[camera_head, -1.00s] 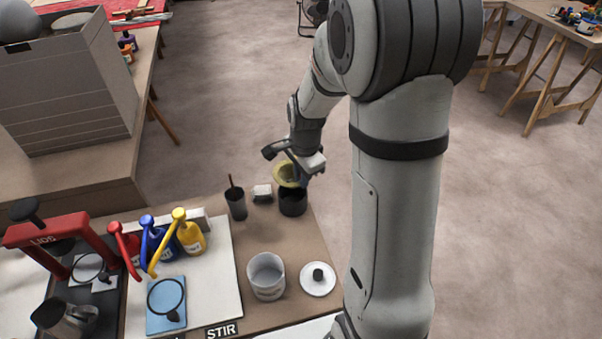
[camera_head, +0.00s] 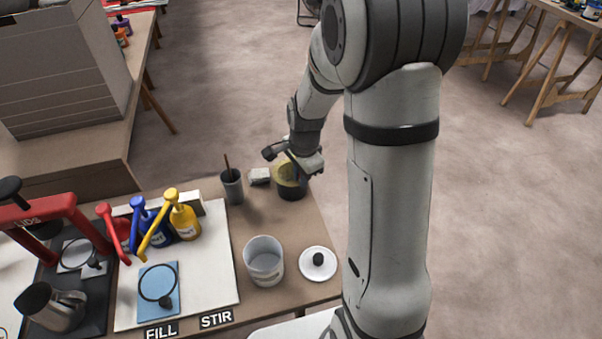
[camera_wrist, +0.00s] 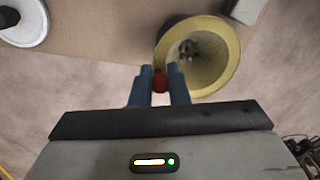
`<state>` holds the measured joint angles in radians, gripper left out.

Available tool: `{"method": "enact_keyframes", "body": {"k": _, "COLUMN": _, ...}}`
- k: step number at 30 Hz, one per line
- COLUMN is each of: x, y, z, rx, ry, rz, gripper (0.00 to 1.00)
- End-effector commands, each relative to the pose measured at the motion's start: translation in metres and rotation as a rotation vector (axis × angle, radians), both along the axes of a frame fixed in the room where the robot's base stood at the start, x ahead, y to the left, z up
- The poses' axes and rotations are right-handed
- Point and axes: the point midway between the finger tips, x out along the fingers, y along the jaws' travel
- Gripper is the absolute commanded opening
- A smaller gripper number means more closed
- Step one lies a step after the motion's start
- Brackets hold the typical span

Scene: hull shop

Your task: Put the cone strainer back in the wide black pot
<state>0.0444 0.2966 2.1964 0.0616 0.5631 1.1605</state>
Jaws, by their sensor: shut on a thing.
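The yellow cone strainer (camera_head: 285,174) is at the mouth of the wide black pot (camera_head: 291,191), at the far right of the bench. In the wrist view, the strainer (camera_wrist: 232,76) shows its round yellow rim and mesh inside, with a dark edge of the pot (camera_wrist: 176,24) behind it. My gripper (camera_wrist: 160,84) is shut on the strainer's red grip at the rim. In the head view my gripper (camera_head: 300,168) is over the pot and hides part of the strainer. I cannot tell whether the strainer rests on the pot's rim.
A dark cup with a stick (camera_head: 232,188) and a small white block (camera_head: 260,176) stand left of the pot. A white bucket (camera_head: 264,262) and a white lid (camera_head: 318,263) are nearer. Pump bottles (camera_head: 184,220) stand farther left. Floor is open beyond the bench.

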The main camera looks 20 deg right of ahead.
Motion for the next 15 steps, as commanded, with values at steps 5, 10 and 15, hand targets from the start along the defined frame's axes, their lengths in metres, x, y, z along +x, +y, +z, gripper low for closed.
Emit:
{"method": "enact_keyframes", "body": {"k": 5, "x": 0.0000, "y": 0.0002, "z": -0.0003, "rx": 0.000, "ry": 0.000, "rz": 0.000, "gripper": 0.00}}
{"method": "enact_keyframes", "body": {"k": 10, "x": -0.0001, "y": 0.0004, "z": -0.0003, "rx": 0.000, "ry": 0.000, "rz": 0.001, "gripper": 0.00}}
{"method": "enact_keyframes", "body": {"k": 15, "x": -0.0001, "y": 0.0005, "z": -0.0003, "rx": 0.000, "ry": 0.000, "rz": 0.001, "gripper": 0.21}}
